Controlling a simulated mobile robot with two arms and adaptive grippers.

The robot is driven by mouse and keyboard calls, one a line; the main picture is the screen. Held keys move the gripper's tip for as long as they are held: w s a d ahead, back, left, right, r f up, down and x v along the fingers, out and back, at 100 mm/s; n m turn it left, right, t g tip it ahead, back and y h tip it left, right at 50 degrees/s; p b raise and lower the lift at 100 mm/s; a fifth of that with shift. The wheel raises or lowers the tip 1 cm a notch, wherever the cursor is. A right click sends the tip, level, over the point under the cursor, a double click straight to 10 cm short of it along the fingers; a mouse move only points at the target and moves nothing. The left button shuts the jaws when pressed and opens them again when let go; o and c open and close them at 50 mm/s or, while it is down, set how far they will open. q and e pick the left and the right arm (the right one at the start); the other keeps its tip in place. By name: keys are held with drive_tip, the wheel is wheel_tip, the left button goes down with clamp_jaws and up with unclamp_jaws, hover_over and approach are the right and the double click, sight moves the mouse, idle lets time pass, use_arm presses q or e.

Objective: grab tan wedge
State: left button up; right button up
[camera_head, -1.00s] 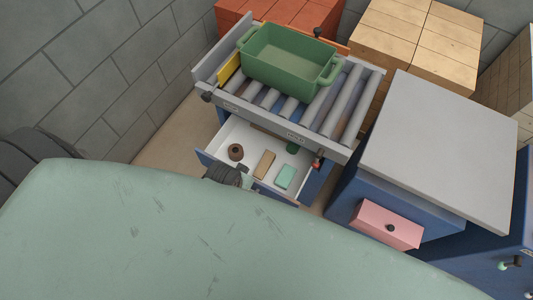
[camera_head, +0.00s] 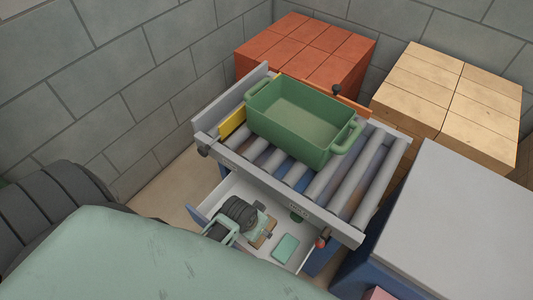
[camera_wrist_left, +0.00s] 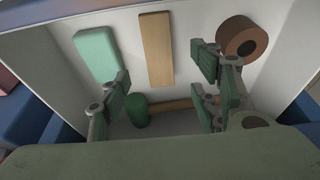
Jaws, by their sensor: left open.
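The tan wedge (camera_wrist_left: 156,50) lies in the white open drawer (camera_wrist_left: 190,18), seen in the left wrist view as a long tan block between a mint block and a brown round piece. In the head view the tan wedge (camera_head: 270,226) is mostly hidden by my left gripper (camera_head: 259,231), which is down at the drawer. In the left wrist view my left gripper (camera_wrist_left: 165,92) is open and empty, its fingers spread wide to either side of the wedge's near end. I cannot tell the height left between them. My right gripper is not in view.
The drawer also holds a mint block (camera_wrist_left: 96,52), a brown round piece (camera_wrist_left: 241,38) and a green-headed piece (camera_wrist_left: 137,108) with a tan handle. Above the drawer, a green bin (camera_head: 300,125) stands on a roller conveyor (camera_head: 345,185). A grey-topped cabinet (camera_head: 450,215) stands right.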

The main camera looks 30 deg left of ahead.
use_arm(q)
drive_tip(key=b+x, duration=0.1)
drive_tip(key=x, duration=0.7)
drive_tip(key=shift+s+d+f, duration=0.1)
drive_tip(key=shift+s+d, duration=0.05)
drive_tip(key=shift+c, duration=0.3)
drive_tip(key=c, duration=1.2)
